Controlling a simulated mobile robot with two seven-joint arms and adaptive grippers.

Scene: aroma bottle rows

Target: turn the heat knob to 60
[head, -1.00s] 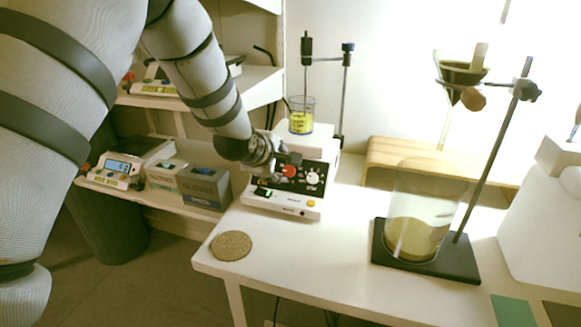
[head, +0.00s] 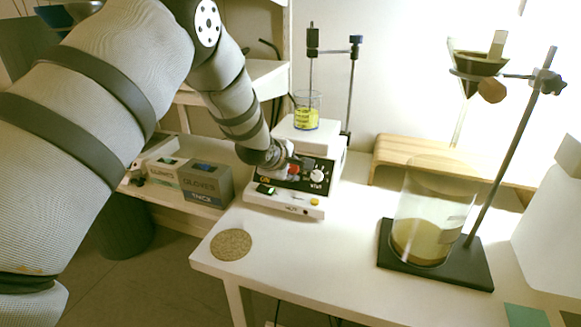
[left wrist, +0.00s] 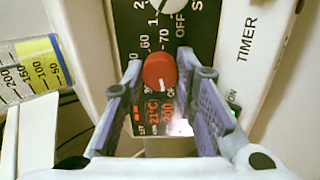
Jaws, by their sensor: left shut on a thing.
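The red heat knob (left wrist: 160,70) is on the black front panel of the white hotplate (head: 310,141). A white mark shows near the knob's lower edge in the left wrist view. Printed numbers, among them 60 and 70, lie around it, partly hidden. The lit display (left wrist: 160,112) below reads 21°C and 200. My left gripper (left wrist: 160,64) has a finger on each side of the knob and is shut on it. In the head view the left gripper (head: 300,167) is at the panel and partly covers the knob. The right gripper is not in view.
A beaker of yellow liquid (head: 307,112) stands on the hotplate. A white knob (head: 317,176) is just right of the red one. A cork mat (head: 231,244) and a stand base (head: 462,272) with a glass vessel are on the table. Glove boxes (head: 206,183) stand left.

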